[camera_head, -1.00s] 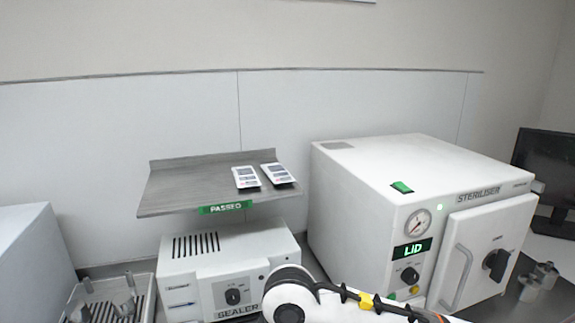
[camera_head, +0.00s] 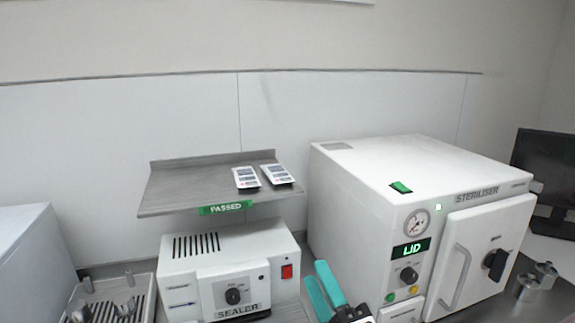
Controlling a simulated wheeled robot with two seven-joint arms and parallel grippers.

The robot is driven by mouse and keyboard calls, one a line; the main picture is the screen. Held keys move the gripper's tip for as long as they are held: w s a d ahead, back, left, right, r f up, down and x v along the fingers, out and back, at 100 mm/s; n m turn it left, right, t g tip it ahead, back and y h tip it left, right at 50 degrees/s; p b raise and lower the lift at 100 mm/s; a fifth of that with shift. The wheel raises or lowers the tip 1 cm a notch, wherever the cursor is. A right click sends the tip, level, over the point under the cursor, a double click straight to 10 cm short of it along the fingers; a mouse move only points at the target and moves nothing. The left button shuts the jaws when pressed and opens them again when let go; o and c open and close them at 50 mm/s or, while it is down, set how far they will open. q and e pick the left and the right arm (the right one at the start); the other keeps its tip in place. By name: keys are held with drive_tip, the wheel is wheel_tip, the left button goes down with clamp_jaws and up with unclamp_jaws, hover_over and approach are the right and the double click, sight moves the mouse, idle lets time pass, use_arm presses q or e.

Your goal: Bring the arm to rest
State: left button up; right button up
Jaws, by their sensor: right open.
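My right gripper (camera_head: 325,290) shows at the bottom of the head view, with two teal fingers spread apart and nothing between them. It is in front of the gap between the sealer (camera_head: 236,267) and the steriliser (camera_head: 372,198). Part of my right arm shows below the fingers at the picture's bottom edge. My left gripper is not in view.
A grey shelf (camera_head: 165,195) labelled PASSED holds two white packs (camera_head: 246,178) (camera_head: 277,174). The steriliser door (camera_head: 478,255) is closed. A tray (camera_head: 143,294) with metal pieces is at lower left, metal parts (camera_head: 537,281) at right, and a monitor (camera_head: 547,170) behind.

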drive_tip(key=s+d+f+m+g+h, duration=0.2)
drive_tip(key=d+f+m+g+h, duration=0.3)
drive_tip(key=f, duration=0.4)
drive_tip(key=s+d+f+m+g+h, duration=0.1)
drive_tip(key=d+f+m+g+h, duration=0.15)
drive_tip(key=d+f+m, duration=0.4)
drive_tip(key=s+d+f+m+g, duration=0.2)
drive_tip(key=s+f+m+g, duration=0.25)
drive_tip(key=s+f, duration=0.45)
drive_tip(key=s+d+f+m+g, duration=0.25)
drive_tip(key=s+f+g, duration=0.4)
drive_tip(key=s, duration=0.35)
wheel_tip(320, 180, down, 27)
drive_tip(key=s, duration=0.1)
drive_tip(key=s+d+f+g+h, duration=0.1)
drive_tip(key=s+d+f, duration=0.1)
drive_tip(key=s+f, duration=1.3)
drive_tip(key=shift+s+d+f+g, duration=0.15)
drive_tip(key=shift+s+f+g, duration=0.2)
drive_tip(key=shift+s, duration=0.4)
